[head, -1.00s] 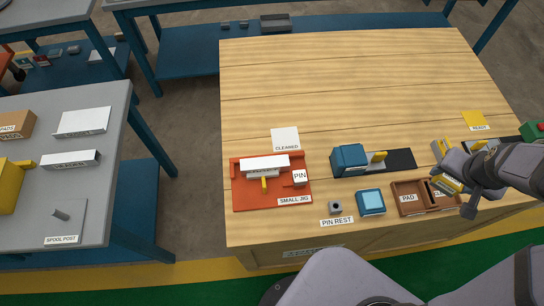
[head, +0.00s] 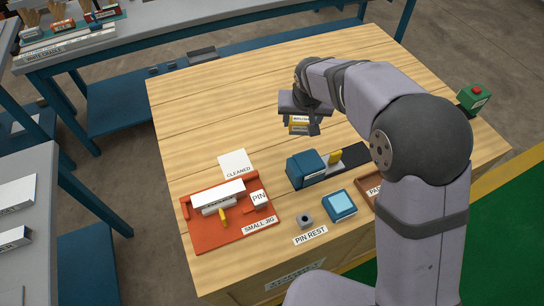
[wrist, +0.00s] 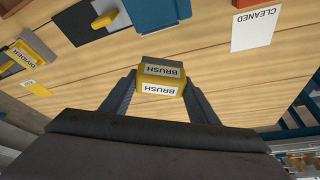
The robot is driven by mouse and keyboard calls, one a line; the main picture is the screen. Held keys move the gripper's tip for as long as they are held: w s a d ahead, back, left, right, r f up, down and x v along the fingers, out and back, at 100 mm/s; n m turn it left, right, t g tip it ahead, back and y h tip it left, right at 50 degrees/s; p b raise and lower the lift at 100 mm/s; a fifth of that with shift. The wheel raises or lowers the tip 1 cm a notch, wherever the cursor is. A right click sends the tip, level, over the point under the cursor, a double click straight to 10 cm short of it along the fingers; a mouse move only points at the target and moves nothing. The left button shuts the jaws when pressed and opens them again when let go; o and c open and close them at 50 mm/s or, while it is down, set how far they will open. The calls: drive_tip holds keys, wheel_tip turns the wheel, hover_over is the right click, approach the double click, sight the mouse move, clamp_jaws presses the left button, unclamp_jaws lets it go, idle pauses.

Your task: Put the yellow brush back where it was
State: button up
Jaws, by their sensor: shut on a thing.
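The yellow brush (wrist: 160,81) is labelled BRUSH on two faces and sits between my gripper's (wrist: 160,95) fingers in the wrist view. In the head view my gripper (head: 299,118) is shut on the brush (head: 299,127) and holds it above the bare middle of the wooden bench, behind the blue block. A brown tray (head: 365,186) with a PAD label stands near the front of the bench, left of my arm. My arm hides most of the tray.
The orange small jig (head: 200,236) holds a white panel and a PIN-labelled block. Behind it lies the CLEANED card (head: 235,163). A blue block (head: 304,169) with a yellow handle, a light-blue pad (head: 340,204) and the pin rest (head: 305,220) stand in front. The back left is clear.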

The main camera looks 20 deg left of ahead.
drive_tip(key=s+a+f+b, duration=0.1)
drive_tip(key=s+a, duration=0.1)
drive_tip(key=a, duration=0.6)
drive_tip(key=shift+n, duration=0.4)
drive_tip(key=shift+s+d+f+p, duration=0.1)
drive_tip(key=shift+f+p, duration=0.8)
drive_tip(key=shift+f, duration=4.15)
drive_tip(key=shift+f, duration=0.2)
drive_tip(key=o, duration=1)
drive_tip(key=shift+r, duration=0.15)
drive_tip(key=shift+r, duration=0.15)
drive_tip(key=b+v, duration=0.2)
drive_tip(key=v, duration=1)
drive_tip(key=shift+d, duration=0.1)
